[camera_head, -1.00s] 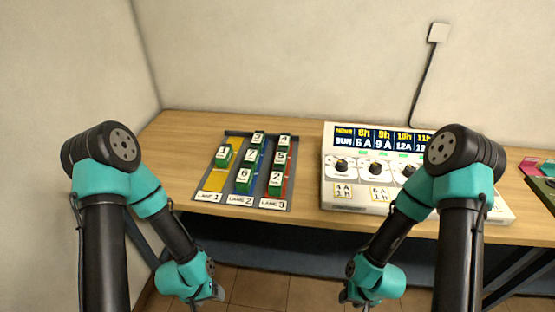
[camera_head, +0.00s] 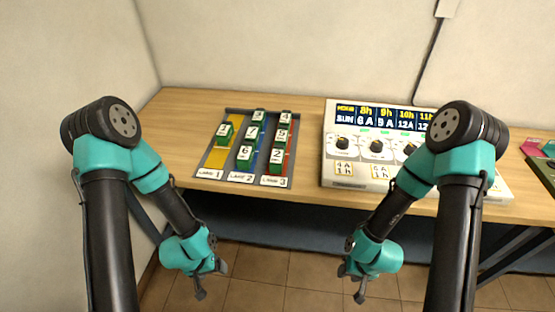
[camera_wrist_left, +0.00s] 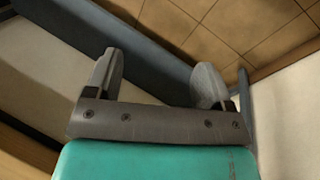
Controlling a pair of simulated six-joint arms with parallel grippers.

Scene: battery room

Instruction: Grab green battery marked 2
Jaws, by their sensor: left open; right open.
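The green battery marked 2 (camera_head: 276,160) stands in lane 3 of the lane tray (camera_head: 222,172), at the near end of that lane. Batteries marked 5 (camera_head: 282,136) and 4 (camera_head: 286,117) stand behind it in the same lane. My left gripper (camera_head: 210,283) is open and empty, below and in front of the table edge, left of and nearer than the battery. In the left wrist view its two fingers (camera_wrist_left: 160,85) are spread with nothing between them. My right gripper (camera_head: 352,286) is open and empty, in front of the table below the charger.
Lane 2 holds batteries marked 6 (camera_head: 244,153), 7 (camera_head: 251,132) and 3 (camera_head: 258,115); lane 1 holds battery 1 (camera_head: 224,130). A white charger (camera_head: 345,181) with knobs and a display stands right of the tray. The wooden table (camera_head: 304,165) is bare between them.

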